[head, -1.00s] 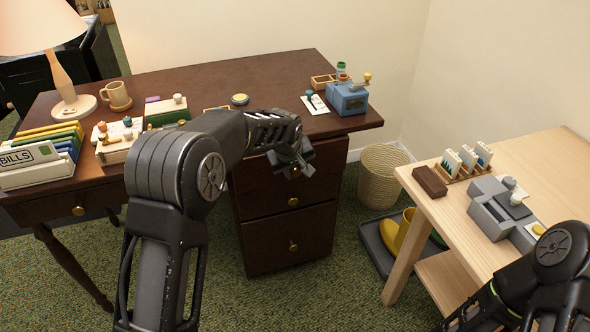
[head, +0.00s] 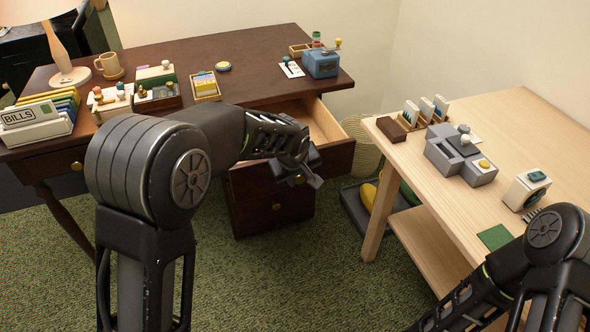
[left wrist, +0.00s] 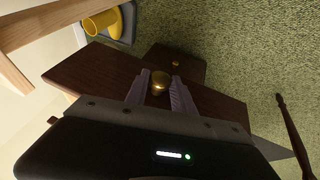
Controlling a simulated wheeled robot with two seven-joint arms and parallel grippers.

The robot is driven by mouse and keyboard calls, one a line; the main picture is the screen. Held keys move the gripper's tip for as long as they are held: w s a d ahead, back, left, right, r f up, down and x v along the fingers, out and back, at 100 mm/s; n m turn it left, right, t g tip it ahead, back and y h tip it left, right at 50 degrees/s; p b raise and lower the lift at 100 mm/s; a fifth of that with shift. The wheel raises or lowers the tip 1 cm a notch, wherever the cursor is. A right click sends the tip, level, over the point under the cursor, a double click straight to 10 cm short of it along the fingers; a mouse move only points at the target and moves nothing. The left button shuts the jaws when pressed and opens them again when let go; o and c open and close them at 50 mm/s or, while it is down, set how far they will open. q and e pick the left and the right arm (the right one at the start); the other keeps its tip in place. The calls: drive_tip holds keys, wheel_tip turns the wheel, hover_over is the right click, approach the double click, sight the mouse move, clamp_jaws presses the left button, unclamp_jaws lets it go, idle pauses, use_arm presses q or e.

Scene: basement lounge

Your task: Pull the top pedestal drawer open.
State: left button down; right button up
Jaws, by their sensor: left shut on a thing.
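The top pedestal drawer (head: 338,162) of the dark brown desk stands well out from the pedestal, its pale wooden inside (head: 322,122) showing. My left gripper (head: 300,172) is at the drawer's front. In the left wrist view, its two fingers (left wrist: 160,88) are closed around the round brass knob (left wrist: 160,77) on the dark drawer front (left wrist: 100,76). In the head view, the arm and gripper hide part of the drawer front. A lower drawer (head: 250,210) with its own brass knob (head: 277,207) is below. My right gripper is out of view; only its arm shows at lower right.
A light wood table (head: 390,150) stands right of the open drawer, with a grey device (head: 460,155) on it. A wicker basket (head: 366,150) and a tray with yellow boots (head: 368,195) sit between. Green carpet lies clear in front.

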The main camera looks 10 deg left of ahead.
use_arm(q)
drive_tip(key=c, duration=1.1)
unclamp_jaws()
drive_tip(key=shift+o, duration=0.2)
drive_tip(key=p+v, duration=0.1)
drive_tip(key=v, duration=0.7)
